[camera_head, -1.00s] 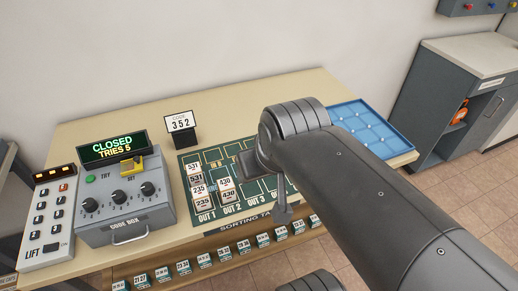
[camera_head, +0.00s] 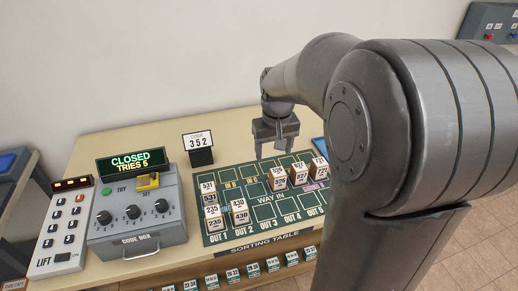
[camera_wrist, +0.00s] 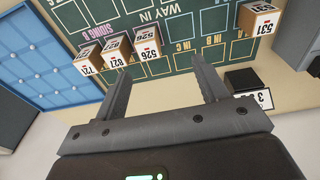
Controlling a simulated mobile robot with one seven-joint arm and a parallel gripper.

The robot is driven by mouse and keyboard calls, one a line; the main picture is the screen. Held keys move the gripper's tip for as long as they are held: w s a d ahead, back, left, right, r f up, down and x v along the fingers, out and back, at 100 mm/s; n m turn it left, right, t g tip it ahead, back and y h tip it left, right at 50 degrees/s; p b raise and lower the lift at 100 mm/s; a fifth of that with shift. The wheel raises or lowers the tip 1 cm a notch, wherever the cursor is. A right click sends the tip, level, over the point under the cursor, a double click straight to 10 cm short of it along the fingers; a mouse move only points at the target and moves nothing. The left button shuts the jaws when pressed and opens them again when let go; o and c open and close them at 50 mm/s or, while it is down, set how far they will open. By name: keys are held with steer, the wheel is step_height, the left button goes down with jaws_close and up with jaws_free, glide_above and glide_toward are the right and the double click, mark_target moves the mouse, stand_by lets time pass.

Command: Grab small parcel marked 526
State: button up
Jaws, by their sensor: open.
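In the wrist view the 526 parcel (camera_wrist: 148,44) is the one nearest the space between my fingers. My gripper (camera_head: 275,148) is open and empty, pointing down above the back of the board, behind the parcel. In the wrist view my gripper (camera_wrist: 163,80) has its fingers apart, with no parcel between them.
Parcel 827 (camera_head: 299,174) and parcel 721 (camera_head: 320,167) stand close to the right of 526. Several parcels stand at OUT 1 and OUT 2, such as 430 (camera_head: 239,212). A code card stand (camera_head: 199,149) is behind the board; the code box (camera_head: 137,212) is left. A blue tray (camera_wrist: 45,62) is near SIDING B.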

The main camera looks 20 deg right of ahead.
steer(key=g, duration=0.1)
glide_above(276, 170)
step_height(276, 170, down, 6)
steer(key=shift+w+f, duration=0.1)
step_height(276, 170, down, 5)
steer(key=shift+f, duration=0.2)
steer(key=shift+s+d+f, duration=0.1)
steer(key=shift+s+f, duration=0.1)
steer(key=shift+f, duration=1.15)
steer(key=shift+s+d+f, duration=0.1)
steer(key=shift+s+f, duration=0.05)
steer(key=shift+f, duration=1.2)
steer(key=shift+c, duration=0.3)
steer(key=c, duration=1)
